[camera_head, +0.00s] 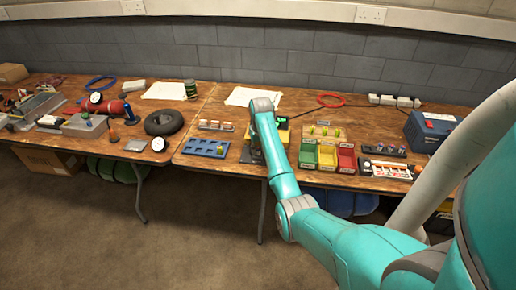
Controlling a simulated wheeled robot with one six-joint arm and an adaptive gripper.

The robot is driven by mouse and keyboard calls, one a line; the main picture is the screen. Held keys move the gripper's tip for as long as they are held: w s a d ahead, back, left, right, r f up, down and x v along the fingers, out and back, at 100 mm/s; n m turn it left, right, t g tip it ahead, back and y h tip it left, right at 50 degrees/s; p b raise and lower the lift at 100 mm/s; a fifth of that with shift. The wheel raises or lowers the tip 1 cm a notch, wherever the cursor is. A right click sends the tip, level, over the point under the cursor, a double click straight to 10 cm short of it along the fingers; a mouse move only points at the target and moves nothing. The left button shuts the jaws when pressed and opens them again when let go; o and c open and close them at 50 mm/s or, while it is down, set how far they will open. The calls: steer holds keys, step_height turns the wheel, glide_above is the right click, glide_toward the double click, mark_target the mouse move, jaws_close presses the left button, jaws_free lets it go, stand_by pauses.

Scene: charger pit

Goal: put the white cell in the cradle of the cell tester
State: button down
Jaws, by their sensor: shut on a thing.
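The cell tester (283,124), a yellow and dark box with a lit green display, stands mid-table, partly hidden behind my arm. Its cradle cannot be made out. My gripper (251,153) points down just in front and to the left of the tester, small and dark beside my teal arm link. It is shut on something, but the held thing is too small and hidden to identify. I cannot pick out the white cell for certain.
A blue tray with recesses (206,148) and a rack of cells (216,126) lie left of my gripper. Green, yellow and red bins (327,156), a cell-filled strip (385,169) and a blue box (430,130) stand to the right.

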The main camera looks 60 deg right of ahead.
steer(key=shift+f, duration=0.25)
stand_by(0.8)
steer(key=c, duration=0.9)
jaws_free()
steer(key=shift+r, duration=3.5)
